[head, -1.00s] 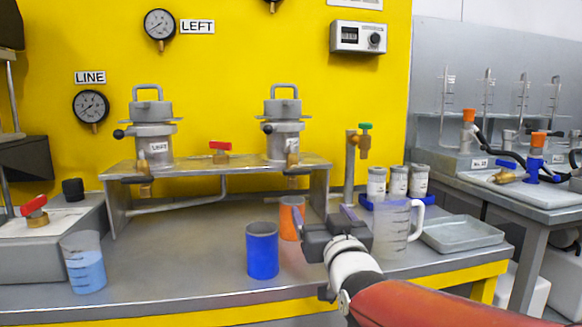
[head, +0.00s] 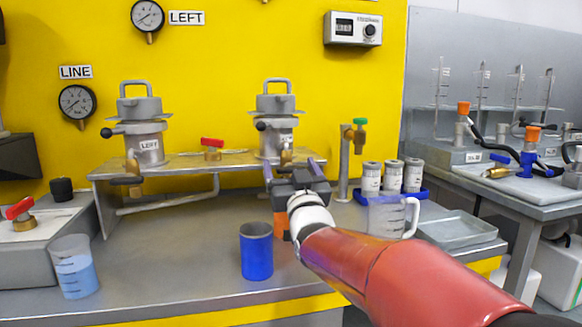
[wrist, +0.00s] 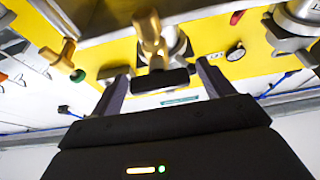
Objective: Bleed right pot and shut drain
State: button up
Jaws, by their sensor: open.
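The right pot (head: 278,105) is a grey lidded vessel on the metal shelf (head: 190,161). Its lower front and drain are largely hidden behind my gripper (head: 292,168) in the head view. In the wrist view, a brass drain valve (wrist: 151,32) hangs under the shelf, with a dark handle (wrist: 160,80) between the fingers. My gripper (wrist: 163,84) is open around that handle; I cannot tell whether a finger touches it. An orange cup (head: 280,226) stands on the bench below, partly hidden by my gripper. The left pot (head: 140,112) stands on the shelf's left.
A blue cup (head: 256,253) stands just left of my arm. A red-handled valve (head: 212,149) sits mid-shelf. A brass tap with green handle (head: 359,136), a clear jug (head: 388,217) and a grey tray (head: 457,229) are to the right. The bench's left-centre is clear.

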jog(key=c, duration=1)
